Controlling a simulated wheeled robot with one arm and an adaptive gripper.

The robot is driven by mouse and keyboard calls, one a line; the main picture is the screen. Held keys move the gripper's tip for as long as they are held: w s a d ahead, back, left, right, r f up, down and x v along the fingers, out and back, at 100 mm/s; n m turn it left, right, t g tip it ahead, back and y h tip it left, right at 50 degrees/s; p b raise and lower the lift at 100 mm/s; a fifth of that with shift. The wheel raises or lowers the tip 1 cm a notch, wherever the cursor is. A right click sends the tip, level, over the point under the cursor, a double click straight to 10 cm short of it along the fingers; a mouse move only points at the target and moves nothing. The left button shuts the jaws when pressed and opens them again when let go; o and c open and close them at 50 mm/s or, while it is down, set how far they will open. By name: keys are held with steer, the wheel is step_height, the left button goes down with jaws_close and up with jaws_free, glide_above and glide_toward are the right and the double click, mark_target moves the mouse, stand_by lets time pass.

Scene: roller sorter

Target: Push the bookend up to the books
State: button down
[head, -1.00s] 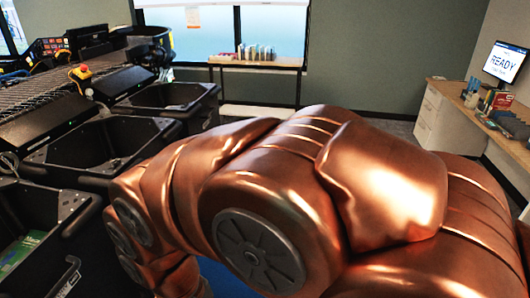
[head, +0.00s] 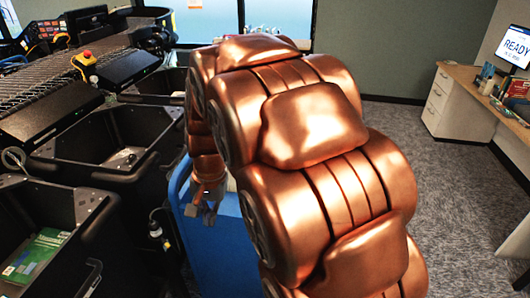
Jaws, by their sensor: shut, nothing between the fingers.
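My gripper (head: 203,212) hangs fingers-down just left of centre, small and partly shadowed, in front of a blue panelled unit (head: 228,250). It is shut with nothing in it. My copper-coloured arm covers the middle of the view and hides most of what lies behind it. I cannot make out the bookend. A small white patch shows beside the gripper at the top of the blue unit, too small to identify. A few book tops (head: 262,29) may show by the window, just above my arm.
Black bins (head: 95,150) and a roller conveyor (head: 75,72) line the left. A green item (head: 35,255) lies in the nearest bin. A desk (head: 478,92) with drawers and a monitor (head: 515,45) stands at right. Carpet (head: 450,190) between my arm and the desk is clear.

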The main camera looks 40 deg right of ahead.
steer(key=w+d+f+m+t+p, duration=0.1)
steer(key=w+d+f+m+t, duration=0.15)
steer(key=w+d+m, duration=1)
steer(key=w+d+f+m+t+h, duration=0.1)
steer(key=w+d+f+m, duration=0.15)
steer(key=d, duration=0.55)
steer(key=w+d+f+m+t+p, duration=0.1)
steer(key=w+d+f, duration=0.15)
steer(key=d, duration=0.55)
steer(key=w+d+f+m+h, duration=0.1)
steer(key=d+f+m, duration=0.15)
steer(key=d, duration=0.65)
steer(key=shift+n, duration=0.25)
steer(key=f+b, duration=0.8)
steer(key=f, duration=0.3)
steer(key=shift+a+f, duration=0.15)
steer(key=shift+a, duration=0.05)
steer(key=shift+f, duration=0.9)
steer(key=shift+w+r+p, duration=0.15)
steer(key=shift+r+p, duration=0.05)
steer(key=shift+p, duration=0.15)
steer(key=shift+w+a+p, duration=0.55)
steer(key=shift+w+p, duration=0.15)
steer(key=shift+w, duration=0.05)
steer(key=shift+w+a+p, duration=0.55)
steer(key=shift+w+p, duration=0.1)
steer(key=shift+w, duration=0.05)
steer(key=shift+s+d, duration=0.1)
